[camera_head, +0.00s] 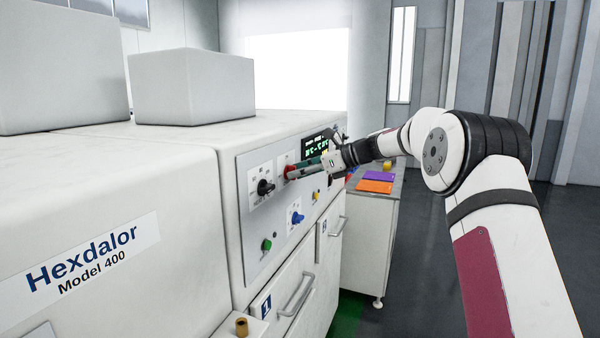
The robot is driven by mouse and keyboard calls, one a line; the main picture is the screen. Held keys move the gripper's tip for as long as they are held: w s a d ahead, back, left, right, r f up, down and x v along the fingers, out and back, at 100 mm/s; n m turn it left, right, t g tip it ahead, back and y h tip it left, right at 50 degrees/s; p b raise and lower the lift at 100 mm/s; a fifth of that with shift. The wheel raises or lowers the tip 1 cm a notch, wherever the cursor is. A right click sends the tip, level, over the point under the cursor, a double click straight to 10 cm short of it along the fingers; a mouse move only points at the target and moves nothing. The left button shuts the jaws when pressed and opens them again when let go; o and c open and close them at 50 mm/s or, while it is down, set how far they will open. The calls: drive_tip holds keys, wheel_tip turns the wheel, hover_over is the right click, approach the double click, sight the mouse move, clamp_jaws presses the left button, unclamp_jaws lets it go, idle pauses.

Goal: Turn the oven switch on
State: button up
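The oven's control panel (257,222) is on the front of a large white machine. It carries a black rotary switch (265,187) on a white plate. A red knob (290,173) shows just right of it. My gripper (299,171) reaches in from the right, with its fingertips at the red knob and partly covering it. I cannot tell whether the fingers touch or grip the knob. Which control is the oven switch cannot be read. A blue knob (297,217), a green button (266,244) and a yellow button (315,196) are lower on the panel.
A lit display (317,146) is at the panel's upper right, close to my gripper. Door handles (296,295) stick out below the panel. A grey side table (372,225) holds orange and purple sheets. Open floor (410,285) lies to the right.

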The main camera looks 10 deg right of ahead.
drive_tip(key=v, duration=1.2)
drive_tip(key=shift+d+f, duration=0.1)
drive_tip(key=s+a+n+g+h, duration=0.1)
drive_tip(key=s+a+n+h, duration=0.1)
drive_tip(key=s+a+n, duration=0.35)
drive_tip(key=s+a+n+g+h, duration=0.1)
drive_tip(key=s+a+n+h, duration=0.15)
drive_tip(key=s, duration=0.65)
drive_tip(key=s+a+n+g+h, duration=0.1)
drive_tip(key=s+a+n, duration=0.3)
drive_tip(key=s, duration=0.4)
drive_tip(key=s+d+f+n+h, duration=0.1)
drive_tip(key=s+f+n, duration=0.2)
drive_tip(key=s, duration=0.5)
drive_tip(key=s+d+f+n+h, duration=0.1)
drive_tip(key=s+f+n+h, duration=0.1)
drive_tip(key=s+f+n, duration=0.2)
drive_tip(key=s+d+f+n+h, duration=0.1)
drive_tip(key=s+f+n, duration=0.3)
drive_tip(key=s, duration=0.8)
drive_tip(key=shift+n+h, duration=0.75)
drive_tip(key=shift+n, duration=0.45)
